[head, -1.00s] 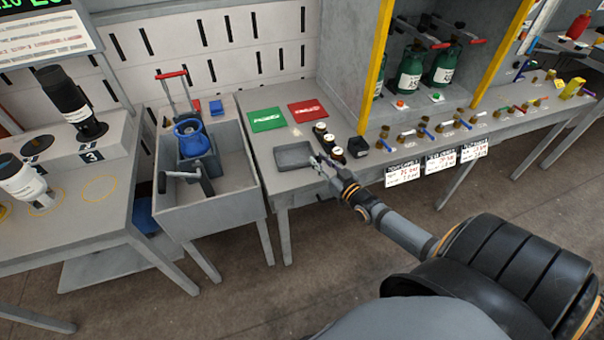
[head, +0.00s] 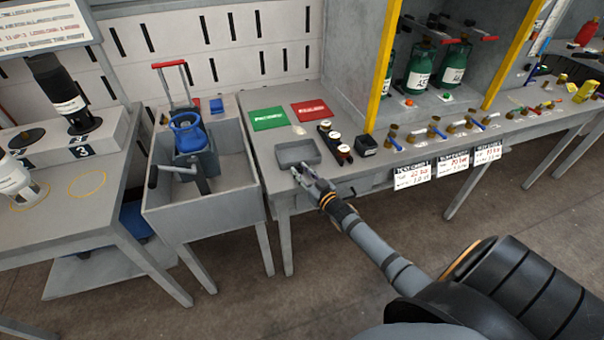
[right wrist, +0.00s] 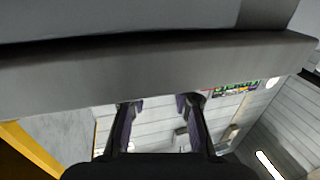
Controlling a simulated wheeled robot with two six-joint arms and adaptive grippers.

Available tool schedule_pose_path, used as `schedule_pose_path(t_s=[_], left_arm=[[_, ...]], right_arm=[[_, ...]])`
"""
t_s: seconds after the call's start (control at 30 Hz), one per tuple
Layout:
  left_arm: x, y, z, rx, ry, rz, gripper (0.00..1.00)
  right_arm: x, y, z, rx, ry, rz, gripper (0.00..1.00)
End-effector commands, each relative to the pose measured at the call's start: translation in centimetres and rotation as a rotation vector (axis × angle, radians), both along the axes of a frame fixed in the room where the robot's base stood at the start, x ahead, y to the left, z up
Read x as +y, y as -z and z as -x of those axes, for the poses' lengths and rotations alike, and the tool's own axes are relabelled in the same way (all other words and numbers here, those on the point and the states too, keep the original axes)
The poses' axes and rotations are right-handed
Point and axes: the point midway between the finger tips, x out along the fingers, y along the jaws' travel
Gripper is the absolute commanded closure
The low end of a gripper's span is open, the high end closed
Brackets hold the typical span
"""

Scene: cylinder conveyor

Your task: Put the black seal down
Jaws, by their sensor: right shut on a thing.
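My right gripper (head: 304,173) is at the front edge of the grey tray (head: 312,157), over the front of the workbench. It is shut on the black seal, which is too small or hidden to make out. In the right wrist view the two dark fingers (right wrist: 157,103) point up at a broad grey edge, with a space showing between them. The shallow tray looks empty. My left gripper is not in view.
Small dark jars with white lids (head: 333,139) and a black block (head: 367,144) stand right of the tray. A green card (head: 268,118) and a red card (head: 310,111) lie behind it. A grey bin (head: 231,166) with a blue cylinder (head: 190,135) stands at left.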

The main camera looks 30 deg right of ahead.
Motion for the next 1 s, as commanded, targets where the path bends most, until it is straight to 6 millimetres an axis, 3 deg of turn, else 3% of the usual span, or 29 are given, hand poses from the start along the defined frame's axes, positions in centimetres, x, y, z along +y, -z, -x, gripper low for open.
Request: schedule_pose_path(t_s=[0.2,0.23,0.3,0.6,0.73,1.0], left_arm=[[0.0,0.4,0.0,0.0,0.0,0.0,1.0],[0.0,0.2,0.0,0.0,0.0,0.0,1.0],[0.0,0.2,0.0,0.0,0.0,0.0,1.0],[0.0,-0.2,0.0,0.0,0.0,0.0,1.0],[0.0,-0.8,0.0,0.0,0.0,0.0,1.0],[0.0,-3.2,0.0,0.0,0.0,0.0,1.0]], right_arm=[[0.0,0.4,0.0,0.0,0.0,0.0,0.87],[0.0,0.3,0.0,0.0,0.0,0.0,0.7],[0.0,0.2,0.0,0.0,0.0,0.0,0.65],[0.0,-0.3,0.0,0.0,0.0,0.001,0.65],[-0.1,-0.1,2.0,0.004,-0.002,0.001,0.65],[-0.2,-0.3,8.6,0.006,-0.001,0.001,0.65]])
